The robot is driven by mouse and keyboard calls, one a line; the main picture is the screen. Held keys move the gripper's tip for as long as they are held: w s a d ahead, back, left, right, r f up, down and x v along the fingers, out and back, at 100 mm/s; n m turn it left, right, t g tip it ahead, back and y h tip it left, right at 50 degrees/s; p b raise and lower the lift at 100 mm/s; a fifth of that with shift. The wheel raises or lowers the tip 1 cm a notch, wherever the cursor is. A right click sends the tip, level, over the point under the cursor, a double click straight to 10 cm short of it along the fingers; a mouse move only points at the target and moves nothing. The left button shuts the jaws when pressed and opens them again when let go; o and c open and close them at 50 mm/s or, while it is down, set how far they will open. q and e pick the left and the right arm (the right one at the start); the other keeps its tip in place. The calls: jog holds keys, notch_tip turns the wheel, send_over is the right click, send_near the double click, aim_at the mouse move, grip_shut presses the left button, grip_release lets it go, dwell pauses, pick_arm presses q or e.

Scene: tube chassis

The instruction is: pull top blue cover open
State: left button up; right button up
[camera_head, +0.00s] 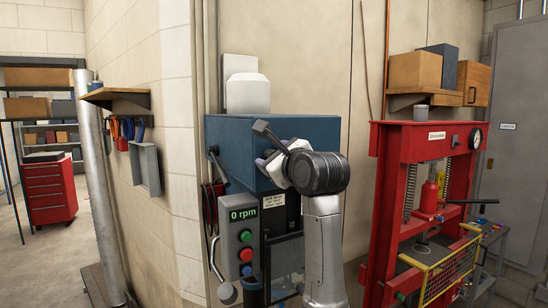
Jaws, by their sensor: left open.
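The blue cover (235,135) is a large box-shaped housing on top of the machine by the wall, and it looks closed. My left gripper (266,146) is in front of the cover's front face, with its dark fingers pointing left. It is open, and I see nothing between its fingers. I cannot tell whether it touches the cover. My wrist and forearm hide the right and lower part of the cover. My right gripper is not in view.
A control panel (242,236) reading "0 rpm" with coloured buttons sits below the cover. A white container (248,95) stands behind or on top of the cover. A red press (395,190) stands to the right. A wall shelf (118,95) and open floor are at left.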

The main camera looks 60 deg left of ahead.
pick_arm(q)
jog(key=shift+c, duration=0.5)
grip_shut()
